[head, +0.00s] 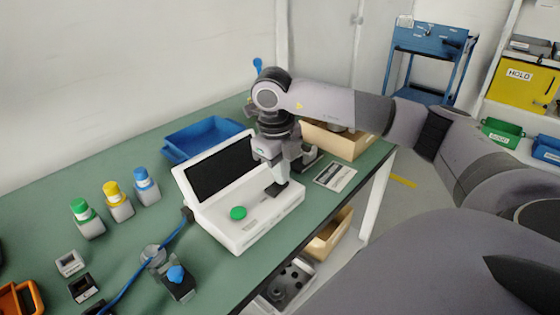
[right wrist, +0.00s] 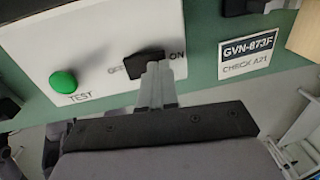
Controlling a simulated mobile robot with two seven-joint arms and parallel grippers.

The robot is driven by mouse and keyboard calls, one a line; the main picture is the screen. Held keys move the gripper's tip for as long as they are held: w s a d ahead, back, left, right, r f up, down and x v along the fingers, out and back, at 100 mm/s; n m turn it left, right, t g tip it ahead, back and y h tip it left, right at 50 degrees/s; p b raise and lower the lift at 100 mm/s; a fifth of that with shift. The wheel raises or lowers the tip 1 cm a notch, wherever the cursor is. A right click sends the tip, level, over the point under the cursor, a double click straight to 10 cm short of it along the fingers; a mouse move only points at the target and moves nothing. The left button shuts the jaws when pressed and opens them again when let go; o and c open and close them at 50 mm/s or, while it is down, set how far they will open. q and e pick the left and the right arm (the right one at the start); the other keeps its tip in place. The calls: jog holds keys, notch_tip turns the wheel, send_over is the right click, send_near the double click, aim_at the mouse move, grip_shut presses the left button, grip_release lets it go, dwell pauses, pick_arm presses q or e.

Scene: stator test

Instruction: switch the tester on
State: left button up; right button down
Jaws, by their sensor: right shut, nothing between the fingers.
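The tester (head: 262,212) is a white box on the green bench, with a dark screen (head: 220,168) in its raised back. Its green TEST button (head: 238,213) also shows at the left in the right wrist view (right wrist: 63,83). The black switch (right wrist: 140,64) lies between the OFF and ON markings. My right gripper (head: 280,183) is shut and empty, pointing down at the switch. In the right wrist view its fingertips (right wrist: 158,66) overlap the ON end of the switch; I cannot tell whether they touch it or which way it is set. My left gripper is not in view.
A card marked GVN-873F (right wrist: 247,54) lies right of the tester. A blue tray (head: 203,138) and a cardboard box (head: 345,142) stand behind. Bottles with green, yellow and blue caps (head: 118,200) stand left. A blue cable (head: 140,270) runs beside the tester.

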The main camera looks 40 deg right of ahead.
jog(key=shift+f, duration=0.1)
jog(key=shift+d+f+y+b, duration=0.2)
jog(key=shift+f+y+b, duration=0.1)
jog(key=shift+a+r, duration=0.1)
jog(key=shift+a, duration=0.15)
